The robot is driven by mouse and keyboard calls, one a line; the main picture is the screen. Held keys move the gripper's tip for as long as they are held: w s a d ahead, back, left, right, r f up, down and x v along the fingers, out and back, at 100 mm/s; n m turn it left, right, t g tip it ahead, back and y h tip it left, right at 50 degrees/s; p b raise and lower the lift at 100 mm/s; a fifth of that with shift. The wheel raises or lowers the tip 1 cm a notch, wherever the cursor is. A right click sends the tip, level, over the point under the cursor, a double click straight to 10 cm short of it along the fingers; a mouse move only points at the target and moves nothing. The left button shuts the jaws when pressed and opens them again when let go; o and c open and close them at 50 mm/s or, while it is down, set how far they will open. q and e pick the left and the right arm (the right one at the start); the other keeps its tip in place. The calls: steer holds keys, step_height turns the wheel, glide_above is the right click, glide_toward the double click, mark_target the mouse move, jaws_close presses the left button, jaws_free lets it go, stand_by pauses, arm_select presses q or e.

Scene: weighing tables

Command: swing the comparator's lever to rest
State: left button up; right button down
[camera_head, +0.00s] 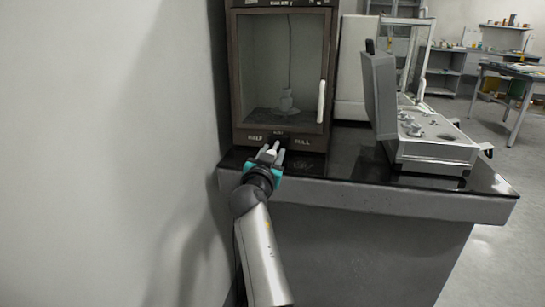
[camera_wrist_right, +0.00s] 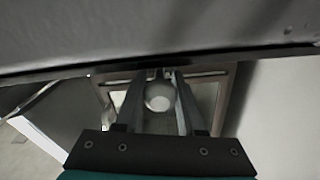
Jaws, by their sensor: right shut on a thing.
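The comparator (camera_head: 237,90) is a dark brown cabinet with a glass front, standing on the black-topped bench by the left wall. A pan-like piece (camera_head: 287,104) hangs on a rod inside it. Its lower front panel reads "HALF" on the left and "FULL" on the right, with a small unreadable label between them. My right gripper (camera_head: 271,153) is at this panel, between the two words, shut on the lever's pale knob. The round knob (camera_wrist_right: 158,97) shows between the fingers in the right wrist view. The lever's shaft is mostly hidden. My left gripper is not in view.
The bench top (camera_head: 345,160) is clear just right of the comparator. An open grey case (camera_head: 430,155) with small weights stands farther right, its lid raised. The cabinet door has a white handle (camera_head: 321,101). The wall (camera_head: 110,150) is close on the left.

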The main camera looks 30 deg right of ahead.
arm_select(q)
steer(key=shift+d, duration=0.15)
arm_select(e)
steer(key=shift+r, duration=0.1)
steer(key=c, duration=0.5)
jaws_free()
